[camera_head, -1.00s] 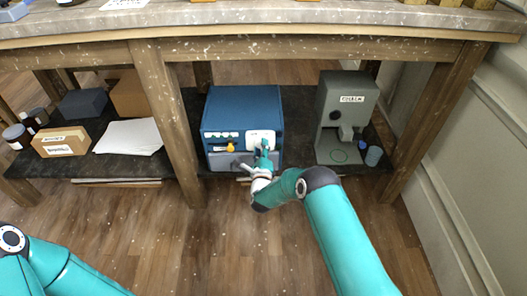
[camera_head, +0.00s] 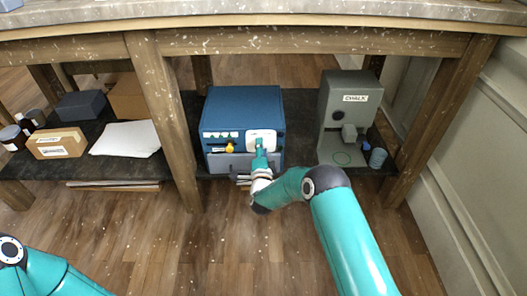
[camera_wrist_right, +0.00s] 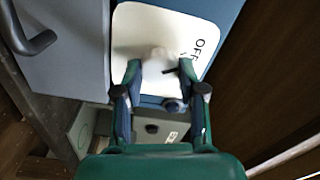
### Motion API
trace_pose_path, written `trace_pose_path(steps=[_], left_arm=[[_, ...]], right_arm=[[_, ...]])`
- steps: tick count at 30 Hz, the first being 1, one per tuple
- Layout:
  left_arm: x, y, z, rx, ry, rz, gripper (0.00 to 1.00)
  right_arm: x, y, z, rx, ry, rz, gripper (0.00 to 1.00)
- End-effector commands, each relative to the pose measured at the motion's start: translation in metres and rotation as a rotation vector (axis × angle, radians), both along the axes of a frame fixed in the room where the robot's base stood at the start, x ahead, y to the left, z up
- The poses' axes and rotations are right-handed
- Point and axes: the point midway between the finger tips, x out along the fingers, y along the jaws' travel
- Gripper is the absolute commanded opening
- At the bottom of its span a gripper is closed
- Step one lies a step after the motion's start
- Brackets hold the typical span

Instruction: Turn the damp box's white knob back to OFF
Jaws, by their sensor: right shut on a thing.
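The blue damp box (camera_head: 243,107) stands on the low dark shelf under the table. Its front has a white plate (camera_head: 254,134) on the right, and my right gripper (camera_head: 261,154) reaches it from below. In the right wrist view the white plate (camera_wrist_right: 140,30) carries the word OFF on its right side, printed sideways. My right gripper (camera_wrist_right: 160,70) is shut on the white knob (camera_wrist_right: 160,57), one finger on each side. A short dark mark shows by the right fingertip. The knob is hidden in the head view. Only part of my left arm shows; its gripper is out of sight.
A yellow knob (camera_head: 230,148) and several small green-and-white parts sit left of the plate. A grey CHALK machine (camera_head: 348,115) stands to the right. A table leg (camera_head: 168,120) rises close on the left. A dark handle (camera_wrist_right: 40,42) shows in the wrist view.

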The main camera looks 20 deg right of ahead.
Motion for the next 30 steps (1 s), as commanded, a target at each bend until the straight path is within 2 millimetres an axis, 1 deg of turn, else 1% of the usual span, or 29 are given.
trace_pose_path(steps=[1,9,21,22,26,30], left_arm=[[0.0000,0.0000,-0.0024,0.000,0.000,0.000,0.52],[0.0000,0.0000,-0.0046,0.000,0.000,0.000,0.52],[0.0000,-0.0001,-0.0046,0.000,0.000,0.000,0.52],[0.0000,-0.0001,-0.0046,0.000,0.000,0.000,0.52],[0.0000,0.0000,-0.0046,0.000,0.000,0.000,0.52],[0.0000,0.0000,-0.0045,0.000,0.000,0.000,0.52]], right_arm=[[0.0003,0.0078,-0.0026,-0.022,0.012,0.018,0.05],[-0.0002,0.0078,-0.0030,-0.083,0.031,0.019,0.05],[-0.0009,0.0083,-0.0043,-0.088,0.036,0.020,0.05],[-0.0009,0.0084,-0.0045,-0.088,0.036,0.020,0.43],[-0.0009,0.0062,-0.0040,-0.088,0.034,0.015,0.65],[-0.0007,0.0042,-0.0027,-0.087,0.031,0.009,0.65]])
